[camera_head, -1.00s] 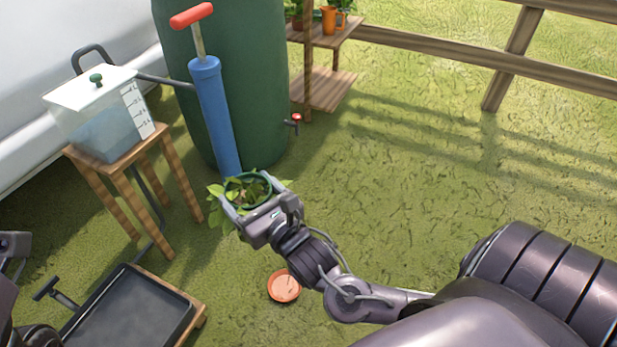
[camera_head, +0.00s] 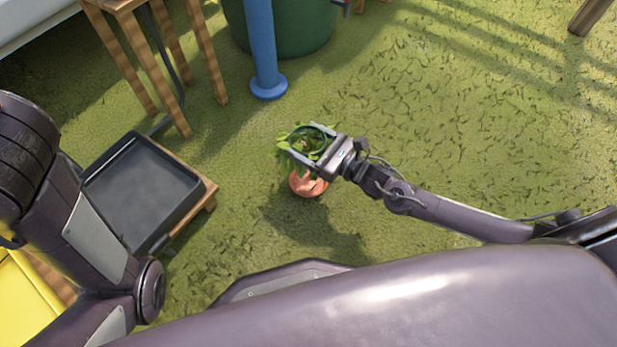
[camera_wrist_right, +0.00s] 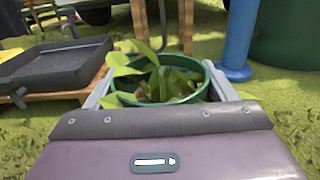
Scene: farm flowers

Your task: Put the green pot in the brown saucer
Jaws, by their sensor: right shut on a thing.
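The green pot (camera_head: 309,139), with a leafy plant in it, is held by my right gripper (camera_head: 318,140). In the right wrist view the pot (camera_wrist_right: 160,100) sits upright between the two fingers, which close on its sides. The orange-brown saucer (camera_head: 308,186) is on the grass, just below the pot in the head view and partly covered by the gripper and plant. I cannot tell how high the pot is above it. The saucer does not show in the right wrist view. My left arm shows at the left, but its gripper is out of view.
A black tray (camera_head: 141,190) on a low wooden stand is left of the saucer. A blue pump (camera_head: 262,50) and a green barrel (camera_head: 305,28) stand behind. A wooden stool (camera_head: 140,55) is at upper left. Grass to the right is clear.

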